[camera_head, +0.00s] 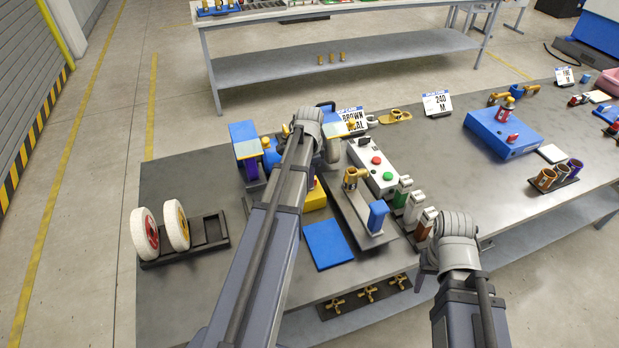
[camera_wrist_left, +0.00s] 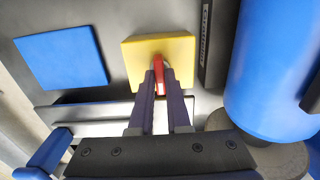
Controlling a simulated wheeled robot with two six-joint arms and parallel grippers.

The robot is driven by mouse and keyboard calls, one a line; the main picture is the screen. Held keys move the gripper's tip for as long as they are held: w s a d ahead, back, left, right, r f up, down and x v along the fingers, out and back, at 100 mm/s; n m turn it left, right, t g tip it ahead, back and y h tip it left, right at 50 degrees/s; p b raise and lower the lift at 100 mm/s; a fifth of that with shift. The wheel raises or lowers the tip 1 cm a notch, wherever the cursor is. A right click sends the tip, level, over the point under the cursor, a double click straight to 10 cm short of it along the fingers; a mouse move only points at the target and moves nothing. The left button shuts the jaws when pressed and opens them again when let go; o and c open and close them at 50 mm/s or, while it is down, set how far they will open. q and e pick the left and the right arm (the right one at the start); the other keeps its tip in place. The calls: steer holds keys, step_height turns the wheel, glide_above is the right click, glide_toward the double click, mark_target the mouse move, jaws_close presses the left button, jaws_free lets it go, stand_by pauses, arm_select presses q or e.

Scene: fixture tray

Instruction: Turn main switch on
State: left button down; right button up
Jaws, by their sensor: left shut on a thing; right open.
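The main switch is a yellow box with a red handle. In the left wrist view the yellow box (camera_wrist_left: 180,50) is at upper centre, with the red handle (camera_wrist_left: 159,75) at its lower edge. My left gripper (camera_wrist_left: 160,80) is shut on the red handle, its fingers on either side of it. In the head view the yellow box (camera_head: 315,200) shows only partly beside my left arm, which hides the fingertips and most of the switch. My right gripper (camera_head: 426,268) is open, seen from above at the table's front edge, with nothing visible in it.
A blue square plate (camera_head: 328,245) lies in front of the yellow box. A grey box with red and green buttons (camera_head: 372,166) stands right of it. Wheels on a rack (camera_head: 185,243) stand at left.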

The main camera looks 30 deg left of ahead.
arm_select(q)
steer(key=shift+n, duration=0.3)
steer(key=n, duration=0.3)
steer(key=shift+n, duration=0.4)
steer(key=n, duration=0.4)
steer(key=shift+n, duration=0.3)
steer(key=n, duration=0.4)
steer(key=shift+n, duration=2.5)
steer(key=c, duration=0.9)
jaws_free()
